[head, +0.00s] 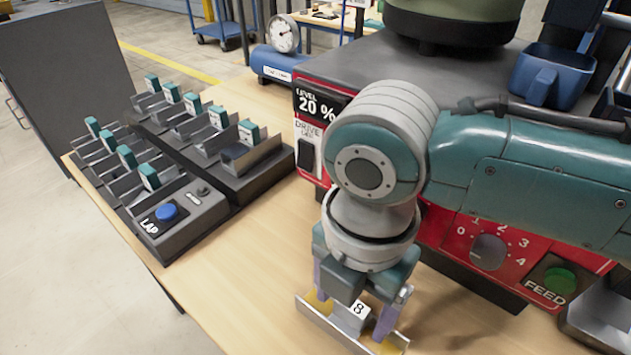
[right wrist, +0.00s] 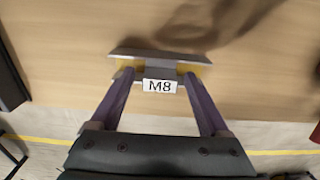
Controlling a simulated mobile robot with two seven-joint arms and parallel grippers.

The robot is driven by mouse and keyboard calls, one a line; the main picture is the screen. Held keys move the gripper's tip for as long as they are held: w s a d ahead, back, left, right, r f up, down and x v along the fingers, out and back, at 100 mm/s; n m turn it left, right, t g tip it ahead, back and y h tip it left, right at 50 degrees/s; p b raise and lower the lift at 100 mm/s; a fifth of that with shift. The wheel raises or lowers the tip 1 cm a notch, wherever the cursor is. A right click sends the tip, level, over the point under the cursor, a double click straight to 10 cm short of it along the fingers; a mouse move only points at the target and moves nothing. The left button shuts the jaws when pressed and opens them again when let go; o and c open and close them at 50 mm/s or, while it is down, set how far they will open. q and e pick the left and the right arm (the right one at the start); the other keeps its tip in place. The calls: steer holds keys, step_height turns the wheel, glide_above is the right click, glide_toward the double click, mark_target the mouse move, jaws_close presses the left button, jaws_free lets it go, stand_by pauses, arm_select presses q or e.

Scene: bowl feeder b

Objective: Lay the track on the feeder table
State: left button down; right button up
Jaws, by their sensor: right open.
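The track (head: 315,312) is a short grey metal channel with yellow patches inside and a small grey block in its middle. A white label on it reads M8 in the right wrist view (right wrist: 117,53). It appears to lie level on the table in front of the red feeder. My right gripper (head: 351,314) points down over it and is open. Its two purple fingers stand apart on either side of the middle block, with their tips at the channel. My left gripper is in neither view.
The feeder table (head: 235,300) is bare wood left of the track. A black rack (head: 210,215) with several teal-topped pieces and a blue LAP button stands at the left. The red feeder front (head: 455,245) is close behind my right arm, with a green FEED button (head: 560,281).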

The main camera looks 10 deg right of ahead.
step_height(320, 180, up, 12)
steer(key=p, duration=0.3)
steer(key=s+a+f+m+t+y, duration=0.1)
steer(key=s+a+m+t+y, duration=0.25)
steer(key=m, duration=0.55)
steer(key=s+d+m+h, duration=0.3)
steer(key=s+d+m, duration=0.5)
steer(key=d+m, duration=0.5)
steer(key=shift+s+f+m, duration=0.35)
steer(key=shift+m, duration=0.55)
step_height(320, 180, up, 49)
steer(key=p, duration=4.9)
steer(key=shift+a+f, duration=0.1)
